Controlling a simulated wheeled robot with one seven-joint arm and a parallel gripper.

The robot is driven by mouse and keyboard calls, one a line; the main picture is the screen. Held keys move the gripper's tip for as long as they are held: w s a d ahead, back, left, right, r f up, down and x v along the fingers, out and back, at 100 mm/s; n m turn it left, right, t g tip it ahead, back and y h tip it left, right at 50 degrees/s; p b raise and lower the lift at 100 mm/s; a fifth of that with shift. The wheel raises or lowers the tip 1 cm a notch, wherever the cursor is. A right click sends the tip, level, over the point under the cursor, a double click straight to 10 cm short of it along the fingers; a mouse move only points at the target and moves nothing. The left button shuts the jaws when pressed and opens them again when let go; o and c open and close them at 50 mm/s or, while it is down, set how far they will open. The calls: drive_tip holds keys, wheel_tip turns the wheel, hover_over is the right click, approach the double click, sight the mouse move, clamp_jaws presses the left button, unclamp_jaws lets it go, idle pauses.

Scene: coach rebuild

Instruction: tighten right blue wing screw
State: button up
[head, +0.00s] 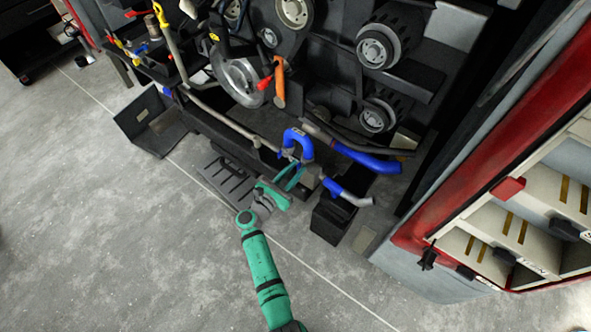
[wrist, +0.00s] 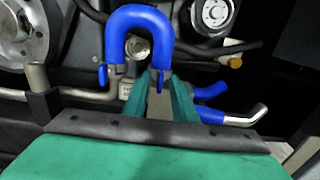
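The blue U-shaped hose (wrist: 140,18) arches at the top of the wrist view; it also shows in the head view (head: 298,138). The left blue wing screw (wrist: 102,76) sits below its left end. The right blue wing screw (wrist: 160,82) sits below its right end and shows as a narrow blue piece. My gripper (wrist: 160,78) has its two green fingers apart, one on either side of the right wing screw; I cannot tell whether they touch it. In the head view my gripper (head: 291,174) is just below the hose, and the screws are too small to make out.
A grey pipe (wrist: 95,94) runs below the hose. A blue hose with a metal end (wrist: 243,116) lies right of my fingers. Pulleys and belts (head: 375,50) are behind. A red-framed cabinet (head: 470,180) stands right. The grey floor (head: 130,230) at left is open.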

drive_tip(key=shift+w+d, duration=0.1)
drive_tip(key=shift+w, duration=0.05)
drive_tip(key=shift+c, duration=0.6)
clamp_jaws()
